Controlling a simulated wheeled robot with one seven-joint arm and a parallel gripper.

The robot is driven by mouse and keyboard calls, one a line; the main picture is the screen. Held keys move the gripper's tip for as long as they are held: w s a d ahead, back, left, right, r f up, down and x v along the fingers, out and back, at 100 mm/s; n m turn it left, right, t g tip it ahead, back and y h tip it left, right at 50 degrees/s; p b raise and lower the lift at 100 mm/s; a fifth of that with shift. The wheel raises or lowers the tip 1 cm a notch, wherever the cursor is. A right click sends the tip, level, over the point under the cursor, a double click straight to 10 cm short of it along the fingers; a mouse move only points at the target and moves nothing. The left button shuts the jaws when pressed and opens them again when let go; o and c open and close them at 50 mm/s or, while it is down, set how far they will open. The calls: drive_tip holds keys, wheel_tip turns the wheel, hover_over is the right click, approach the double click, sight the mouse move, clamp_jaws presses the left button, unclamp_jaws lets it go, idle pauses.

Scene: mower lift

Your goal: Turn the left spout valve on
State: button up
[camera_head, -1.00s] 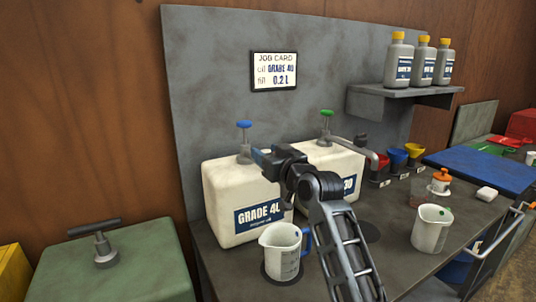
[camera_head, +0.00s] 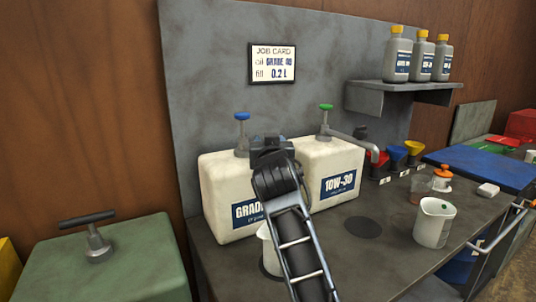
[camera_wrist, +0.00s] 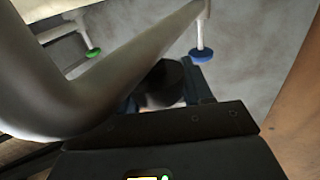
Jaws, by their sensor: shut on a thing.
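The left jug (camera_head: 222,212), cream with a GRADE label, stands at the back of the bench with a blue-topped stem (camera_head: 241,128). My gripper (camera_head: 268,143) is at its spout, and my arm hides most of that spout in the head view. In the wrist view the left spout (camera_wrist: 110,85) is a large grey bent pipe across the picture. The left spout valve (camera_wrist: 165,83), a dark rounded knob, sits between my fingers, and my gripper is shut on it. A white measuring cup (camera_head: 266,250) stands below, mostly hidden by my arm.
The 10W-30 jug (camera_head: 335,165) stands to the right with a green-topped stem (camera_head: 326,118) and its own spout (camera_head: 352,141). Another cup (camera_head: 433,224) stands on the bench at right. A green box with a T-handle (camera_head: 95,245) is at left. A job card (camera_head: 272,63) hangs behind.

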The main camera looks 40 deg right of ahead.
drive_tip(key=m+g+h+b, duration=0.1)
drive_tip(key=b, duration=0.1)
drive_tip(key=f+m+g+h+b, duration=0.1)
drive_tip(key=g+b, duration=0.1)
drive_tip(key=b, duration=0.1)
drive_tip(key=shift+m+h, duration=0.3)
drive_tip(key=shift+h, duration=0.1)
drive_tip(key=m+g+b, duration=0.1)
drive_tip(key=b, duration=0.1)
drive_tip(key=m+g+h+b, duration=0.1)
drive_tip(key=g+b, duration=0.1)
drive_tip(key=m+g+h+b, duration=0.1)
drive_tip(key=g, duration=0.1)
drive_tip(key=shift+s+d+r+m+b, duration=0.1)
drive_tip(key=shift+s+d+m+b, duration=0.2)
drive_tip(key=shift+b, duration=0.1)
drive_tip(key=m+g+b, duration=0.2)
drive_tip(key=g, duration=0.1)
drive_tip(key=m+g+h+b, duration=0.1)
drive_tip(key=g, duration=0.1)
drive_tip(key=shift+s+r, duration=0.2)
drive_tip(key=shift+s, duration=0.1)
drive_tip(key=shift+s+r+m+g+b, duration=0.15)
drive_tip(key=shift+m+g+b, duration=0.25)
drive_tip(key=shift+m+g, duration=0.65)
drive_tip(key=shift+s+f+m+g+b, duration=0.15)
drive_tip(key=shift+m+g+b, duration=0.4)
drive_tip(key=shift+g, duration=0.9)
drive_tip(key=shift+m+g+y, duration=0.3)
